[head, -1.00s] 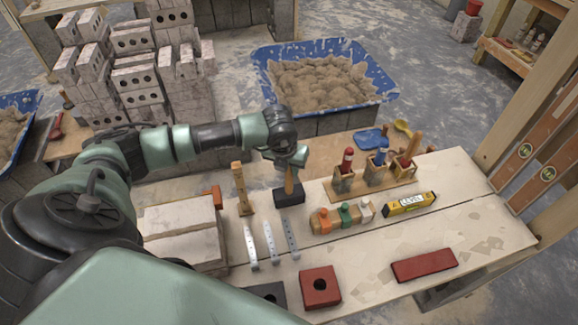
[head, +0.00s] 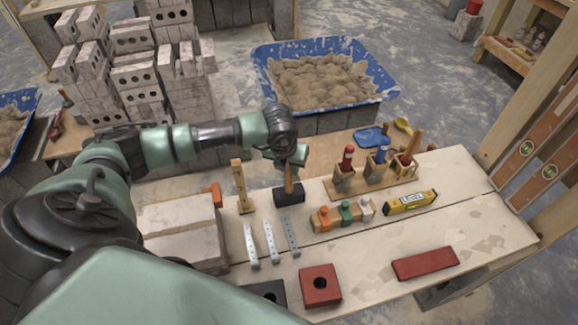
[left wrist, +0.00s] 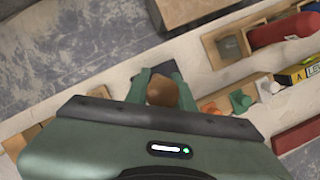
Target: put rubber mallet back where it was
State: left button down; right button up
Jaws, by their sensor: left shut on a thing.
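The rubber mallet has a black block head (head: 289,193) and a wooden handle (head: 289,176) that points up. It stands head down at the workbench's far side, between an upright wooden piece and the row of tool holders. I cannot tell whether its head touches the bench. My left gripper (head: 288,163) is shut on the upper handle from above. In the left wrist view the round handle end (left wrist: 161,91) sits between the two green fingers, with part of the black head (left wrist: 163,70) beyond. My right gripper is not in view.
Close by stand the wooden upright (head: 241,188), wooden holders with tools (head: 344,181), colored-knob blocks (head: 322,220) and metal straps (head: 270,241). A yellow level (head: 410,203), a red brick (head: 424,264) and a red holed block (head: 320,287) lie nearer. Pale blocks (head: 180,232) are at left.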

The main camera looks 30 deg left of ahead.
pick_arm(q)
jog(key=shift+f, duration=0.15)
jog(key=c, duration=1.1)
grip_release()
jog(key=b+v, duration=0.1)
jog(key=v, duration=0.7)
jog(key=shift+s+d+f, duration=0.1)
